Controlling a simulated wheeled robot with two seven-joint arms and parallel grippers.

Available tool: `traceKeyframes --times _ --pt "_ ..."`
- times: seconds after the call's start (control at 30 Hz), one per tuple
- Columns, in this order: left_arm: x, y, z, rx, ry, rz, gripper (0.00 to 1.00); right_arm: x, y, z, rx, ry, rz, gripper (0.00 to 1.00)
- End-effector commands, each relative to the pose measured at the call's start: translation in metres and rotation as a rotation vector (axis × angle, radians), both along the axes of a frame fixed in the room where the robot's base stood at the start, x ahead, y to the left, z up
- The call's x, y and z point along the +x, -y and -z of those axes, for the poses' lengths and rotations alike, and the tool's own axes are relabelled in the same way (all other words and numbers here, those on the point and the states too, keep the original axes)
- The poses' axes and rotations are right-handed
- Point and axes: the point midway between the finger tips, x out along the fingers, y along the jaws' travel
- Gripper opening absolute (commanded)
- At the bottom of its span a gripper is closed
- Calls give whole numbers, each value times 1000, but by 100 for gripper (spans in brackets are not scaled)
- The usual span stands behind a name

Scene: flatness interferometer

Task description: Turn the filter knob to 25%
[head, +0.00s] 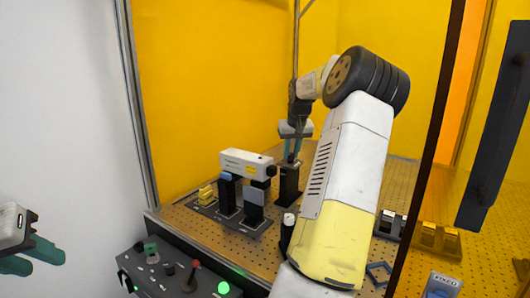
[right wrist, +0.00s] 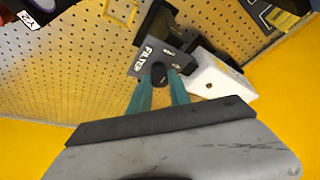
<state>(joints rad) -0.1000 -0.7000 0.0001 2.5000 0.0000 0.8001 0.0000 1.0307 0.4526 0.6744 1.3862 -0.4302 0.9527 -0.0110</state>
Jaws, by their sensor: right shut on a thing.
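The black filter block (head: 288,187) stands on the perforated table behind the white-topped instrument. In the right wrist view its face (right wrist: 147,57) carries the label FILTER and smaller marks too small to read. The dark filter knob (right wrist: 158,70) sits on this face. My right gripper (right wrist: 163,78) is shut on the knob, with one teal finger on each side. In the head view, my right gripper (head: 292,157) reaches down onto the block's top. The knob's setting cannot be read. My left gripper (head: 42,260) is empty at the far left, its fingers apart.
The white-topped instrument (head: 246,162) stands close to the filter block. A control panel (head: 172,272) with knobs, a red-topped lever and a green light is at the front. Dark and yellow blocks (head: 437,238) lie on the right. A yellow wall and dark posts bound the table.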

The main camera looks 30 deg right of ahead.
Motion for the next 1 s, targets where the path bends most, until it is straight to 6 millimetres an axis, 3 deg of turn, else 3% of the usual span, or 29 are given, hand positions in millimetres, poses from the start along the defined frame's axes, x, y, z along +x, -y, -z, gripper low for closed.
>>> traceKeyframes --times 0.37,1.0 --pt "0 0 0 0 0 0 36 2 -3 -1 -3 0 185 0" --pt "0 0 0 0 0 0 36 5 -6 -1 -2 0 787 0"
